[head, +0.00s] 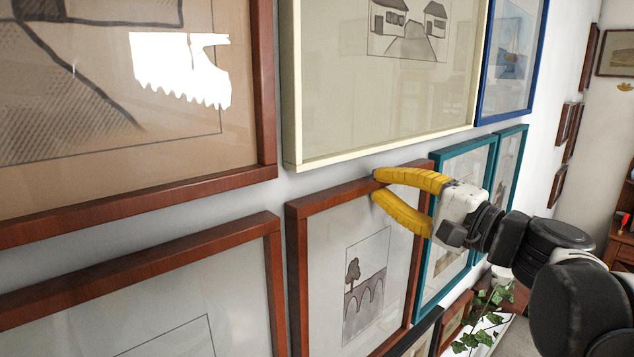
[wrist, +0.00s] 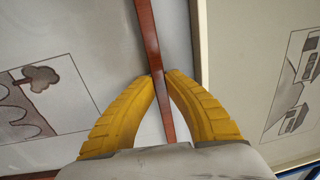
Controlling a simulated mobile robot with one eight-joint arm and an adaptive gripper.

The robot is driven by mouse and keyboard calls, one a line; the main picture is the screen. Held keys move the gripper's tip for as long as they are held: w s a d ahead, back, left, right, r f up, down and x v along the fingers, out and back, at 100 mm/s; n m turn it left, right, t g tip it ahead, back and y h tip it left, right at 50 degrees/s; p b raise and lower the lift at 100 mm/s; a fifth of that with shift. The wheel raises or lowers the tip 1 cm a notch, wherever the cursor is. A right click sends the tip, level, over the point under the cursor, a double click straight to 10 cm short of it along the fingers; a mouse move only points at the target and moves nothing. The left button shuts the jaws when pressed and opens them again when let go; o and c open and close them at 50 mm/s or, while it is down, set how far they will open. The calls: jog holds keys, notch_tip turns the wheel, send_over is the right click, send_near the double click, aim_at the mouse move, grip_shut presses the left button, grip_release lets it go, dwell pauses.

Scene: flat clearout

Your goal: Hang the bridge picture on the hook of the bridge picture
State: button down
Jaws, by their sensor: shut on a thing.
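The bridge picture (head: 366,290) has a reddish-brown wooden frame, and its drawing shows a tree and an arched bridge. It is upright by the wall in the lower row; whether it touches the wall I cannot tell. My gripper (head: 377,184) is shut on the top bar of its frame, coming from the right. In the wrist view the bridge picture (wrist: 50,95) lies on the left, and the frame bar runs between the yellow fingers of my gripper (wrist: 160,76). The hook of the bridge picture is not visible in either view.
A cream-framed house picture (head: 390,140) hangs just above. A brown-framed picture (head: 140,264) is close on the left, and a teal-framed picture (head: 426,282) is close on the right. A leafy plant (head: 487,320) stands low at the right. Only narrow wall gaps separate the frames.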

jog(key=shift+r, duration=0.1)
jog(key=c, duration=1.5)
grip_release()
jog(key=shift+s+d, duration=0.1)
jog(key=shift+o, duration=0.2)
jog(key=shift+s+d, duration=0.15)
jog(key=v, duration=1.1)
jog(key=shift+s, duration=0.3)
jog(key=shift+d, duration=0.15)
